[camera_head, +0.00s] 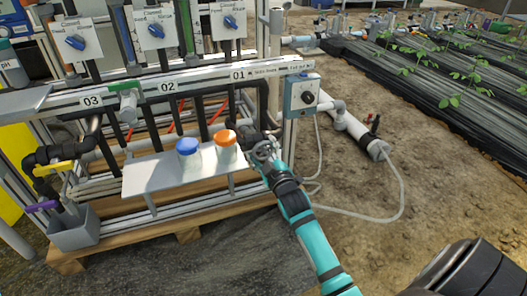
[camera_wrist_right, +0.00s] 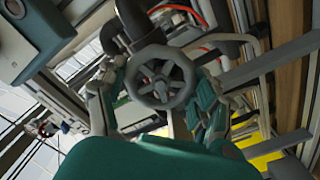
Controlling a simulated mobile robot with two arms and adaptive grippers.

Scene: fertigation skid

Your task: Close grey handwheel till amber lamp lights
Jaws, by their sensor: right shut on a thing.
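The grey handwheel (camera_wrist_right: 152,62) is a round spoked wheel on a dark pipe, in the middle of the right wrist view. In the head view the handwheel (camera_head: 264,150) is small and partly covered by my gripper, at the right end of the skid below label 01. My right gripper (camera_head: 268,160) is shut on it, with a finger at each side of the rim in the wrist view (camera_wrist_right: 158,90). A grey-blue control box (camera_head: 302,96) with a dark round part stands just above right. I cannot make out a lit amber lamp. My left gripper is not in view.
A small shelf (camera_head: 150,178) left of my gripper holds a blue-capped jar (camera_head: 188,160) and an orange-capped jar (camera_head: 226,155). Pipes and rails crowd behind. A pale hose (camera_head: 400,190) loops over the soil at right, where the ground is mostly open.

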